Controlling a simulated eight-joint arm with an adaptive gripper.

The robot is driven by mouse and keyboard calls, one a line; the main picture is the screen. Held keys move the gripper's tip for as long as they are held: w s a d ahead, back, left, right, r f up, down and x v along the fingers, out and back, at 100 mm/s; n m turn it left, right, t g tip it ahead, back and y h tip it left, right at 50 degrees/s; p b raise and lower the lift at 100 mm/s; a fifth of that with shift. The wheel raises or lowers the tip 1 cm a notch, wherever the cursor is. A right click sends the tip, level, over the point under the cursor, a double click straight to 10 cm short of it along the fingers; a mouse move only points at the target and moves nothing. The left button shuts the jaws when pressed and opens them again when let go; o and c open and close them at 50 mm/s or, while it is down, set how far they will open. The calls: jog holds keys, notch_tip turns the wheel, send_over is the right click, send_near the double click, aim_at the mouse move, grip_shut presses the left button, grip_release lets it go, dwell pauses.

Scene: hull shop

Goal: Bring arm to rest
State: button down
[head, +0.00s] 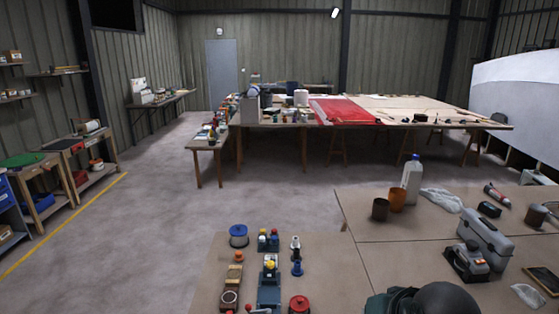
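No fingers of my gripper show in the head view. Dark rounded shapes, one greenish and one grey, rise at the bottom edge right of centre; I cannot tell whether they are part of my arm. The near workbench (335,270) fills the lower right and is cut off by the frame. Whether my gripper is open or shut is hidden.
On the near bench stand a blue-lidded tub (238,236), a red round item (299,304), a white jug (412,180), an orange cup (397,201) and a grey toolbox (484,238). A long table with red cloth (343,111) stands behind. The left floor is clear.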

jog(key=shift+s+d+r+n, duration=0.45)
jog(key=shift+s+d+n, duration=0.35)
jog(key=shift+n, duration=0.2)
